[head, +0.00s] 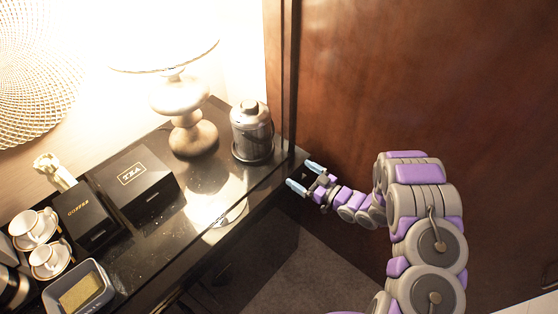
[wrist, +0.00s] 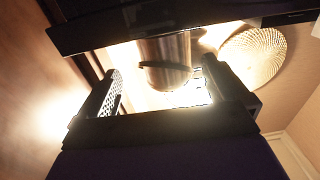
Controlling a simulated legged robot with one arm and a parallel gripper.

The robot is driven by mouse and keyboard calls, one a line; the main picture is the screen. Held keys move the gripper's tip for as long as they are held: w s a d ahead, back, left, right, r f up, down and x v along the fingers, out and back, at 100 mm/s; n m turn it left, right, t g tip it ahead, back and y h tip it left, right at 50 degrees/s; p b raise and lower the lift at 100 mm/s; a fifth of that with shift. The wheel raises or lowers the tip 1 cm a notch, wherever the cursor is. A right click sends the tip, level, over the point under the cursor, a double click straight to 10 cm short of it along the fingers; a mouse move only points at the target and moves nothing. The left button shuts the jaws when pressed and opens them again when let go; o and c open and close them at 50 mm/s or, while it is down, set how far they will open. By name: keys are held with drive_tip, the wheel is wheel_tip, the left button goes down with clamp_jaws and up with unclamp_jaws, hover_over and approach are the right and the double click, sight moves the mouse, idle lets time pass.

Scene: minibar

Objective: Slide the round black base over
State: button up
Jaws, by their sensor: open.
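A round dark base (head: 262,157) shows as a thin rim under a silver metal canister (head: 252,130) at the counter's right end in the head view. The canister covers most of it. My gripper (head: 306,177) is open and empty, just right of the counter's edge, with its two pale blue fingertips apart and pointing toward the counter. In the wrist view the canister (wrist: 165,58) appears between my open fingers (wrist: 165,92), beyond them and apart from them. A dark band crosses it there; I cannot tell whether that is the base.
A lamp (head: 193,137) stands left of the canister. A tea box (head: 138,182), a coffee box (head: 87,213), cups (head: 48,258) and a grey tray (head: 80,290) fill the counter's left. A dark vertical post (head: 290,80) and wood panel (head: 410,70) border the right. A bright glare covers the counter's front.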

sight(269, 157)
drive_tip(key=x, duration=1)
drive_tip(key=shift+s+a+f+b, duration=0.25)
drive_tip(key=shift+a+b, duration=0.1)
drive_tip(key=shift+a, duration=0.15)
drive_tip(key=shift+w+a+r, duration=0.15)
drive_tip(key=shift+w+a, duration=0.35)
drive_tip(key=shift+w, duration=0.3)
drive_tip(key=shift+a, duration=0.5)
drive_tip(key=shift+d, duration=0.3)
drive_tip(key=c, duration=0.8)
drive_tip(key=shift+a, duration=0.15)
drive_tip(key=c, duration=0.8)
